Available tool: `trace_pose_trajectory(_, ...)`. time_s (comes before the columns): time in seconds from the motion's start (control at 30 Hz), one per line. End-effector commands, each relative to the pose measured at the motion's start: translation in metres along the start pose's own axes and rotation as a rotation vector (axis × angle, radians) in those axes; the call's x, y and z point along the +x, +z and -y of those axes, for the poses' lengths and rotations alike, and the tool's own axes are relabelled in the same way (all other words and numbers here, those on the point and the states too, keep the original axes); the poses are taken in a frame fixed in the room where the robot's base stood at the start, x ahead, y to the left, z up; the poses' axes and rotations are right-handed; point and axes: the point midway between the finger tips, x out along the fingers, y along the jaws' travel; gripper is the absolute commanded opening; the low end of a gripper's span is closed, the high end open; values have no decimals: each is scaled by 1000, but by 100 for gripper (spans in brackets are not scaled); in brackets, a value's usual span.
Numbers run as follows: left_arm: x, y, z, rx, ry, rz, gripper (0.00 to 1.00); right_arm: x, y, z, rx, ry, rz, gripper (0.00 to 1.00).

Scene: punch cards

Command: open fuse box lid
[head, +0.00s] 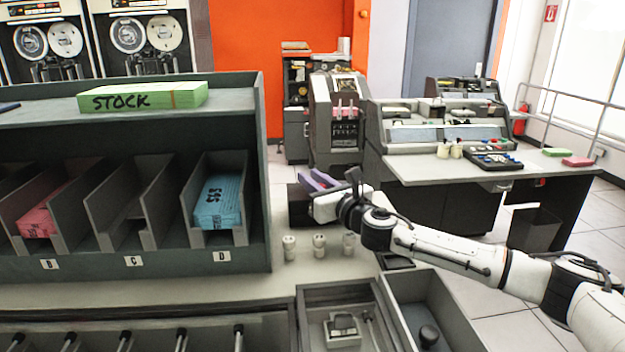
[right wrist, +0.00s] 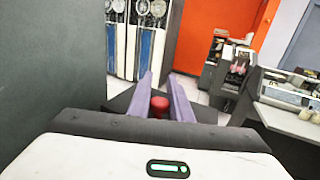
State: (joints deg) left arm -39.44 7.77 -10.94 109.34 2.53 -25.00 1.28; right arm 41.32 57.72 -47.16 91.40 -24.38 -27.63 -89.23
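A dark box, which looks like the fuse box (head: 299,213), stands at the far end of the counter, just right of the card rack. My right gripper (head: 315,181) is over it and hides part of it. In the right wrist view a dark surface, seemingly its lid (right wrist: 121,102), lies under the fingers, with a red knob (right wrist: 160,106) between them. The two purple-grey fingers (right wrist: 162,84) are apart, one on each side of the knob; I cannot tell whether they touch it. The lid looks closed. My left gripper is in neither view.
The grey card rack (head: 135,262) with a green STOCK block (head: 150,97) stands close on the left. Several small white cylinders (head: 319,245) stand on the counter in front of the box. Open trays (head: 395,285) lie nearer. A console desk (head: 450,175) is behind at right.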

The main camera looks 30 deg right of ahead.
Motion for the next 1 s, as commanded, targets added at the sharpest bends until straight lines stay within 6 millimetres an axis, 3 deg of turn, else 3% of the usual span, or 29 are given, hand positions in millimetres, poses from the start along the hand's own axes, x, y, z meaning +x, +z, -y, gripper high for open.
trace_pose_trajectory(0.47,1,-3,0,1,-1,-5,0,3,4,1,17,1,-42,0)
trace_pose_trajectory(1.0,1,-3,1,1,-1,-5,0,24,14,11,136,-2,-325,0)
